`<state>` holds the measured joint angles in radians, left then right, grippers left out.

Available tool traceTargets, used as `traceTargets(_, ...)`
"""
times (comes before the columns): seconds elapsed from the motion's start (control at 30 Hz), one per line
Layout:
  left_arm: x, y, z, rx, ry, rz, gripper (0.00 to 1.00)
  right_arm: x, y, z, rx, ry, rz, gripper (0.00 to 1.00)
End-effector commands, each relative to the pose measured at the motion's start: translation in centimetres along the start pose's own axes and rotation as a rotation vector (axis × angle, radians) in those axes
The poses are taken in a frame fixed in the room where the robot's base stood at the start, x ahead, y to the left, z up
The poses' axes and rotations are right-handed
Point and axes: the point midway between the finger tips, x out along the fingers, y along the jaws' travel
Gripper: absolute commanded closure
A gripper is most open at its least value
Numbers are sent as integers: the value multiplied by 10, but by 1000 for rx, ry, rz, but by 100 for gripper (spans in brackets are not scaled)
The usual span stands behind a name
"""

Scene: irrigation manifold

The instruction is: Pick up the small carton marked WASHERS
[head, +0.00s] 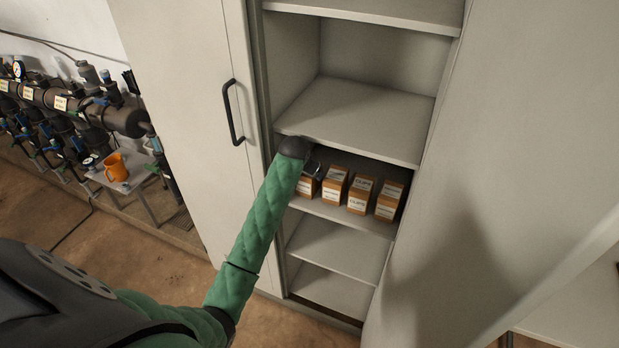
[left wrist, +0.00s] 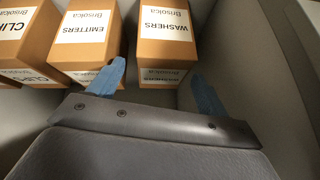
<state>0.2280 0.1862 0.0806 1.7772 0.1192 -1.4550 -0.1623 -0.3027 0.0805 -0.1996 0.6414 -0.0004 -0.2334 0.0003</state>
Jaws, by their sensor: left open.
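The WASHERS carton (left wrist: 165,35) is a small orange-brown box with white labels, upside down in the left wrist view. It stands at the end of a row beside the cabinet's side wall. In the head view it is the leftmost carton (head: 306,188), partly hidden by my left arm. My left gripper (left wrist: 155,87) is open, its two blue fingers pointing towards the WASHERS carton, one to either side of its width. Nothing is held between them. In the head view the left gripper (head: 313,168) is mostly hidden behind its wrist. My right gripper is not in view.
The EMITTERS carton (left wrist: 92,40) stands close beside the WASHERS carton, then the CLIPS carton (left wrist: 25,30). A further carton (head: 389,201) ends the row at right. A bare shelf (head: 360,115) lies just above. The open cabinet door (head: 500,130) stands at right.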

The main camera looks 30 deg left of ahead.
Motion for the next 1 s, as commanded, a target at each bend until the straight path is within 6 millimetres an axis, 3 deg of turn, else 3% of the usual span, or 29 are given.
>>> traceTargets(0.2, 14, -1, 1, -2, -3, 1, 22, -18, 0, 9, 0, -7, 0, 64)
traceTargets(0.4, 38, -3, 4, -1, -3, 0, 22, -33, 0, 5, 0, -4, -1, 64)
traceTargets(0.57, 50, -2, 5, 0, -2, -1, 22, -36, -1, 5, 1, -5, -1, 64)
traceTargets(0.8, 52, -2, 6, 0, -1, -1, 22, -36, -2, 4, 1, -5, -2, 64)
traceTargets(1.0, 52, -2, 6, 0, -1, -1, 59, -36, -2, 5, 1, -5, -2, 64)
